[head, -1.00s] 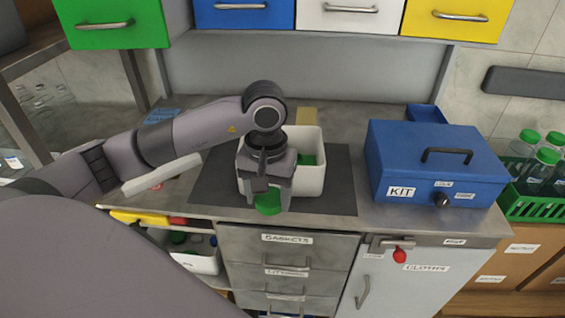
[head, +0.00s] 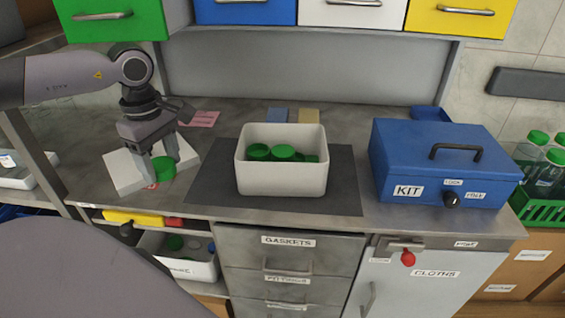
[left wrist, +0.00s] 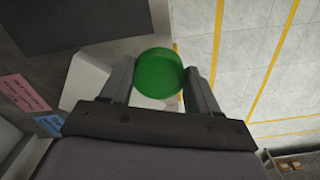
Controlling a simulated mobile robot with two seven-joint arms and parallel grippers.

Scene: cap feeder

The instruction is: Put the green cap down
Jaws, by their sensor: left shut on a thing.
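My left gripper (head: 165,158) is shut on a green cap (head: 162,171), its fingers on either side of it. In the left wrist view the green cap (left wrist: 159,73) sits between the fingertips of the left gripper (left wrist: 160,80). The gripper points down over a white block-like fixture (head: 122,172) at the counter's left front. I cannot tell whether the cap touches the fixture. A white bin (head: 283,180) in the middle of the counter holds several more green caps (head: 283,152). My right gripper is not in view.
The bin stands on a dark mat (head: 340,190). A blue KIT box (head: 440,165) is on the right. A pink note (head: 199,118) lies behind the gripper. The counter's front edge is close, with floor (left wrist: 255,60) beyond it in the wrist view.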

